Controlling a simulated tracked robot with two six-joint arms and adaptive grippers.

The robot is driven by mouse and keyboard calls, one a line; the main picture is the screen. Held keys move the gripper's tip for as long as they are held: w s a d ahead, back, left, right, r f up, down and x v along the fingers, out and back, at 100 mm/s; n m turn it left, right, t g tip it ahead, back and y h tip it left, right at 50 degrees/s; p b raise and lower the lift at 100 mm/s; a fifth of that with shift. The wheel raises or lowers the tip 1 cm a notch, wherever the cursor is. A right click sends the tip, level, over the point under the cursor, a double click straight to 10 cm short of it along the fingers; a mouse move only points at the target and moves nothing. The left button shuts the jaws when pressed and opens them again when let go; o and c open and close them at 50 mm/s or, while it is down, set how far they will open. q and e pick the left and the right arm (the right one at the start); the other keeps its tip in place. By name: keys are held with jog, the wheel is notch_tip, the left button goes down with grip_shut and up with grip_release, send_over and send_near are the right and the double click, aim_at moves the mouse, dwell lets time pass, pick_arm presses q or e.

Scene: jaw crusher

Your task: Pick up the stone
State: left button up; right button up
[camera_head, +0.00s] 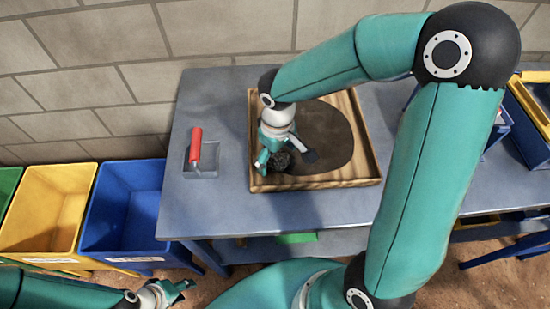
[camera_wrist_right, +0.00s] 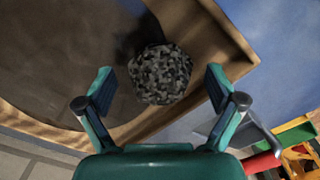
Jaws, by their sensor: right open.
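The stone (camera_head: 279,160) is a dark grey, speckled lump in the left part of a wooden tray (camera_head: 317,184) on the blue-grey table. In the right wrist view the stone (camera_wrist_right: 160,75) lies near the tray's corner, ahead of the fingers and between their lines. My right gripper (camera_head: 285,152) points down over the tray at the stone.
A red-handled tool (camera_head: 196,148) lies in a small grey holder left of the tray. Blue (camera_head: 124,205) and yellow (camera_head: 48,210) bins stand left of the table. The tray's wooden rim is close to the right gripper. A brick wall stands behind.

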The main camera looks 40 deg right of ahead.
jog(key=c, duration=1.6)
jog(key=shift+o, duration=0.2)
jog(key=shift+r, duration=0.1)
